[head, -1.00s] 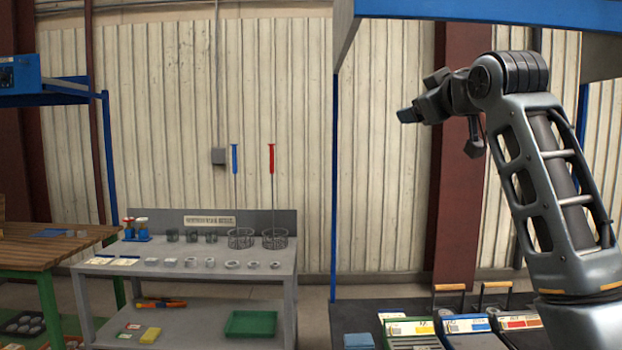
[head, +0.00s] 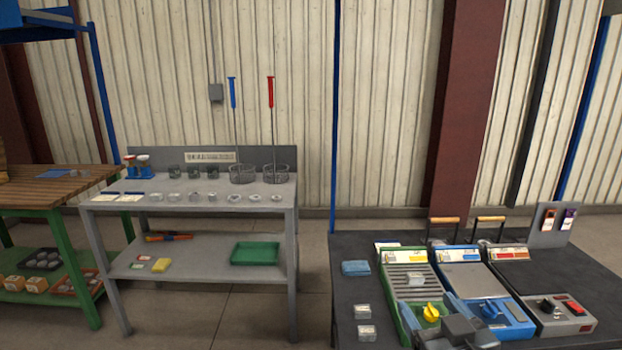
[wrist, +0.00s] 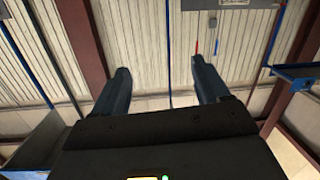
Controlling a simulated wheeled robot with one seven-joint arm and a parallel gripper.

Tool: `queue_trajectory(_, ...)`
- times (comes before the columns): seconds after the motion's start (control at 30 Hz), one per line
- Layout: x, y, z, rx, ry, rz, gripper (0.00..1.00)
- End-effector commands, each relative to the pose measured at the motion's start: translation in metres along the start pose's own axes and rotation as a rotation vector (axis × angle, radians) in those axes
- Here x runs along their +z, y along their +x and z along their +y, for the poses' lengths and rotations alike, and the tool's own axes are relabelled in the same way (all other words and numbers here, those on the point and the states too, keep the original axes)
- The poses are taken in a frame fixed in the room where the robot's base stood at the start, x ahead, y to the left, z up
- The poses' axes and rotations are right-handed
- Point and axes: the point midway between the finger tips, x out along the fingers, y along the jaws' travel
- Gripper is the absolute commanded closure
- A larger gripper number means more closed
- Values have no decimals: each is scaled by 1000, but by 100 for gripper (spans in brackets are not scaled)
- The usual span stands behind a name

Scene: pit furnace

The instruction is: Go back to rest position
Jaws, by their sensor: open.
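My gripper (wrist: 160,72) shows in the wrist view with its two dark blue fingers wide apart. Nothing is between them. The fingers point toward the ribbed wall (wrist: 150,45), clear of the benches. In the head view the upper arm is out of the picture. A dark grey part at the bottom edge may be mine, but I cannot tell; the gripper's fingers cannot be made out there.
A dark table (head: 350,240) at right holds a green unit (head: 395,300), a blue unit (head: 505,318) and a grey control box (head: 560,312). A grey bench (head: 290,190) with small parts and wire baskets stands at centre left. A wooden bench (head: 35,190) is far left.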

Motion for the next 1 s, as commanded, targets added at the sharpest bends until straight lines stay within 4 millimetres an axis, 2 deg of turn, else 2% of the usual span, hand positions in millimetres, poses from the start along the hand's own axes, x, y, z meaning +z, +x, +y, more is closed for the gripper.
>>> queue_trajectory(0.03,20,-20,-5,3,15,-15,25)
queue_trajectory(0.2,62,-82,-14,22,55,-38,25)
queue_trajectory(0.3,82,-120,-18,31,74,-52,25)
queue_trajectory(0.5,107,-199,-23,51,102,-80,25)
queue_trajectory(0.77,115,-298,-24,67,124,-114,25)
queue_trajectory(1.0,99,-378,-22,69,131,-142,25)
